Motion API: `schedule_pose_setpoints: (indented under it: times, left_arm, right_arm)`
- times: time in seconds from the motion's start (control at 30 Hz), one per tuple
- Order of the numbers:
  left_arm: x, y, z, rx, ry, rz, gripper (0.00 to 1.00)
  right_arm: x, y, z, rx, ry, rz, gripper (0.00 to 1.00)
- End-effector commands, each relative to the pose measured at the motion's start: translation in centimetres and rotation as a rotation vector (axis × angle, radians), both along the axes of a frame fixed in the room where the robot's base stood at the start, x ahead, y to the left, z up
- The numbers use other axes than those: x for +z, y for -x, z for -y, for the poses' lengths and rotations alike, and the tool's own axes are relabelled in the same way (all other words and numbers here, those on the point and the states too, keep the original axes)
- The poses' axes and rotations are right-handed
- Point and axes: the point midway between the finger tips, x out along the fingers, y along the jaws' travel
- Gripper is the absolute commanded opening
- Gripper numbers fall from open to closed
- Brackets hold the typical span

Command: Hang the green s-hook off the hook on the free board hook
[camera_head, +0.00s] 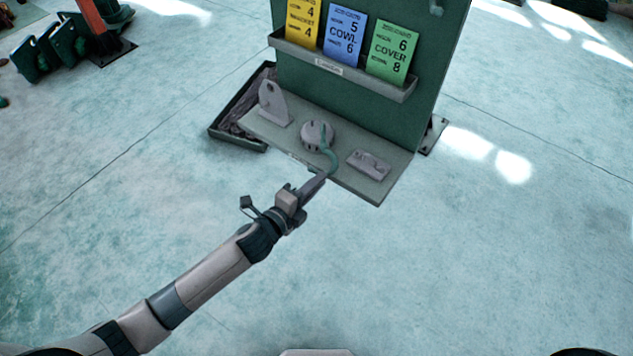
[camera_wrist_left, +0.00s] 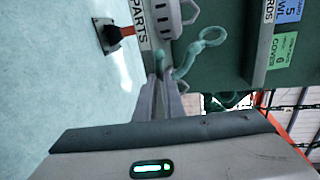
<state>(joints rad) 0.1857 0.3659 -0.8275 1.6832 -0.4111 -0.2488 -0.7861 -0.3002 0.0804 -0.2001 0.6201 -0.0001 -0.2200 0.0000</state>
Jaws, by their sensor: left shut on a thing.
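The green s-hook (camera_head: 328,154) is in the jaws of my left gripper (camera_head: 321,177), which is shut on its lower end. It curves up in front of the round grey part (camera_head: 313,131) on the board's ledge; I cannot tell whether they touch. In the left wrist view the s-hook (camera_wrist_left: 183,68) rises from between the fingertips (camera_wrist_left: 164,82) and ends in a loop. A small pale hook (camera_head: 436,8) shows near the top right of the green board (camera_head: 335,103). The board's upper part is cut off. My right gripper is not in view.
The ledge (camera_head: 380,191) also holds an upright grey bracket (camera_head: 272,106) and a flat grey block (camera_head: 369,164). A card rack (camera_head: 345,75) with yellow, blue and green cards juts from the board above. A dark tray (camera_head: 225,136) lies at left. The near floor is clear.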

Motion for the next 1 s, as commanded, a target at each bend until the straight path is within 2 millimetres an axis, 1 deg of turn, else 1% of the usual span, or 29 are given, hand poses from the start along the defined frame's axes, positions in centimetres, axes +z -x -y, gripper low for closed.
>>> schedule_pose_setpoints:
  times: [0.1,0.13,0.17,0.2,0.5,0.67,0.77,0.87,1.0]
  left_arm:
    - [-0.4,0.0,0.0,0.000,0.001,0.000,0.00]
    - [-0.3,0.0,0.0,0.000,0.001,-0.001,0.16]
    - [-0.3,0.0,0.0,0.000,0.001,-0.001,0.23]
    - [-0.3,0.0,0.0,0.000,0.001,-0.001,0.28]
    - [-0.2,0.0,0.0,0.000,0.000,0.000,0.28]
    - [0.4,0.0,0.0,0.000,0.001,0.001,0.28]
    - [0.2,0.6,-0.5,0.000,-0.001,0.000,0.28]
    - [0.4,1.6,-1.2,0.000,-0.001,0.001,0.28]
    - [0.8,3.4,-2.5,0.000,-0.001,-0.001,0.28]
  right_arm:
    - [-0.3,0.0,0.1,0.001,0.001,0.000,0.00]
    - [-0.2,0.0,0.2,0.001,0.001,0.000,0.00]
    - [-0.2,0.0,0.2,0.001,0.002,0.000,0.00]
    - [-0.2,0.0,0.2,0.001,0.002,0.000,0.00]
    - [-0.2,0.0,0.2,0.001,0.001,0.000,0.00]
    - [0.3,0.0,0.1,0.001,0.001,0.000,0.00]
    - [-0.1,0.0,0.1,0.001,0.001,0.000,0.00]
    - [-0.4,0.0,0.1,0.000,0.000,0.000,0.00]
    - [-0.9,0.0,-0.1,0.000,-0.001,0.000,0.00]
